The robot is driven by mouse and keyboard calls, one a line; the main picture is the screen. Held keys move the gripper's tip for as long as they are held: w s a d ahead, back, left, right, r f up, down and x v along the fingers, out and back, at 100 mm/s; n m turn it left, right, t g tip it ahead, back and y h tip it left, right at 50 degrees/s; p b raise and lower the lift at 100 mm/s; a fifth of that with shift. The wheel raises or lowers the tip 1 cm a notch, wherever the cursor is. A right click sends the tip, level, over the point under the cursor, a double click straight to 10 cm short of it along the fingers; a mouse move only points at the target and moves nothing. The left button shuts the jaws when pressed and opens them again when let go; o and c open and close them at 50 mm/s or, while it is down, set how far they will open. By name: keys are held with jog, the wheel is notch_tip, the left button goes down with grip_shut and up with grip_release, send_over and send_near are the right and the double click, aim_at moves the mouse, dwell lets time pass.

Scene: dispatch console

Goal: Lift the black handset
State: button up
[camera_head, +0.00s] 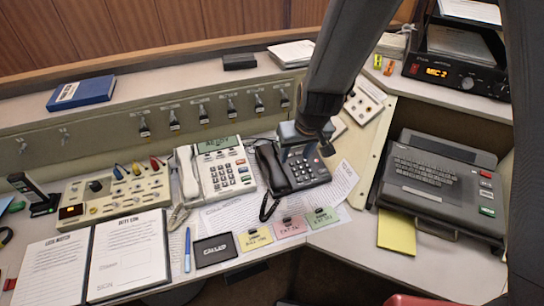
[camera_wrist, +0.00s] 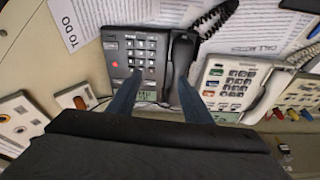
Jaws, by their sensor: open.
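The black handset (camera_head: 271,168) rests in its cradle on the left side of the black desk phone (camera_head: 315,172). Its coiled cord hangs at the front. In the wrist view the handset (camera_wrist: 182,58) lies along the right side of the phone's keypad (camera_wrist: 134,60). My gripper (camera_head: 297,153) is open and empty above the back of the black phone. In the wrist view, one finger of my gripper (camera_wrist: 160,82) reaches over the phone body and the other overlaps the near end of the handset. I cannot tell whether that finger touches it.
A white phone (camera_head: 222,178) with a white handset (camera_head: 187,174) stands just left of the black phone. A grey keyboard machine (camera_head: 440,185) stands at the right. A panel with several keys (camera_head: 174,122) runs behind.

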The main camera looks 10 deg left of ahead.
jog(key=p, duration=0.1)
send_near(273, 162)
jog(key=shift+s+d+f+n+t, duration=0.3)
jog(key=shift+s+d+f+n, duration=0.1)
jog(key=shift+d+f, duration=0.15)
jog(key=x, duration=0.1)
jog(key=b+x, duration=0.1)
jog(key=x, duration=0.1)
jog(key=shift+w+a+f, duration=0.15)
jog(key=shift+a, duration=0.3)
jog(key=x, duration=0.3)
jog(key=b+x, duration=0.1)
jog(key=shift+w+a+f, duration=0.2)
jog(key=shift+w+a, duration=0.1)
jog(key=shift+a, duration=0.05)
grip_shut()
notch_tip(273, 162, up, 15)
jog(key=p, duration=1)
jog(key=shift+p, duration=0.4)
